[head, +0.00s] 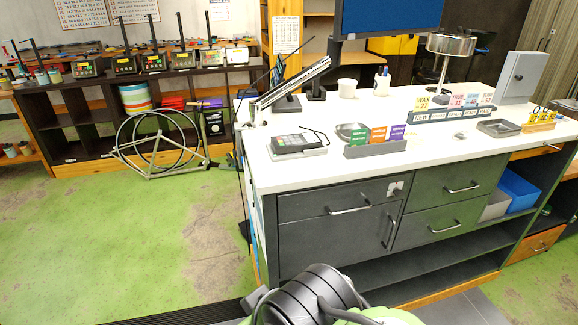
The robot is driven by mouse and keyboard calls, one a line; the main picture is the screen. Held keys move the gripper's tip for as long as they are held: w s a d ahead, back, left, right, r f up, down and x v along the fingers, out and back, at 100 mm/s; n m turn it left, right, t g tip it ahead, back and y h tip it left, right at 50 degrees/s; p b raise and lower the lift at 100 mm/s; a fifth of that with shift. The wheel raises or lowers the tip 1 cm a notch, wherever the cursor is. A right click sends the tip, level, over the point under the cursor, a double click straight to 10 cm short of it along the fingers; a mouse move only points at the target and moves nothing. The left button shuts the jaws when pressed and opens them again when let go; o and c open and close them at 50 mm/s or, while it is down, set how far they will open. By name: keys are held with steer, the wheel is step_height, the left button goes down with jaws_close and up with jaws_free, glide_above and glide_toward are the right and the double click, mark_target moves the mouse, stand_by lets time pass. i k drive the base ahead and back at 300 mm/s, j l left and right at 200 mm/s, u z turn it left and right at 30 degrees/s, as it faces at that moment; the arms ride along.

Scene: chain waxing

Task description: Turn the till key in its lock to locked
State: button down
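A small pale plate (395,188) sits on the front of the counter's upper left drawer (340,203), near its right end. It has a small dark and reddish detail on it. It looks like the till lock, but it is too small to tell the key or which way it is turned. The drawer is shut, with a bar handle (349,210) left of the plate. Dark grey rounded parts of my arm show at the bottom middle, below and apart from the drawer. My gripper's fingers do not show.
The white counter top (290,175) carries a card terminal (299,142), a card rack (376,146) and a tray (498,127). A bicycle wheel on a stand (160,145) is at left. Green floor (140,240) is clear left of the counter.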

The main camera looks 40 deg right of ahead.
mark_target(399, 193)
steer(key=z, duration=1.75)
